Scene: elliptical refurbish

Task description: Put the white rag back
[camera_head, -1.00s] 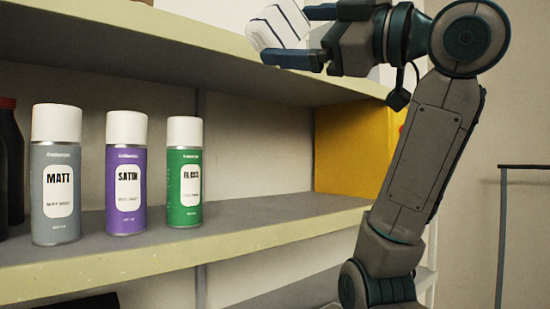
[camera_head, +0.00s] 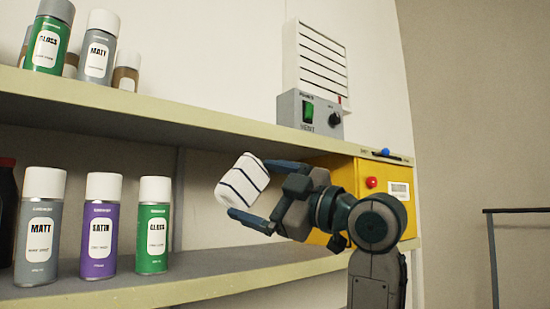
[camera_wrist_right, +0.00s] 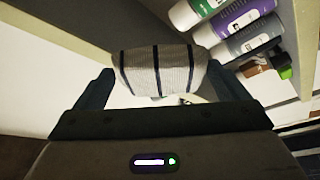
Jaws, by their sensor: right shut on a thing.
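The white rag (camera_head: 241,182) has dark stripes and is bunched into a small block. My right gripper (camera_head: 252,191) is shut on it. In the head view, they appear in front of the gap between the upper shelf (camera_head: 150,120) and the lower shelf (camera_head: 230,275). In the right wrist view, the rag (camera_wrist_right: 158,72) sits between the two fingers of the gripper (camera_wrist_right: 160,80). My left gripper is not in view.
Grey, purple and green spray cans (camera_head: 103,225) stand on the lower shelf at left. More cans (camera_head: 98,47) stand above. A grey switch box (camera_head: 310,112) is on the upper shelf. A yellow box (camera_head: 385,185) is behind my right arm. The lower shelf is clear right of the green can.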

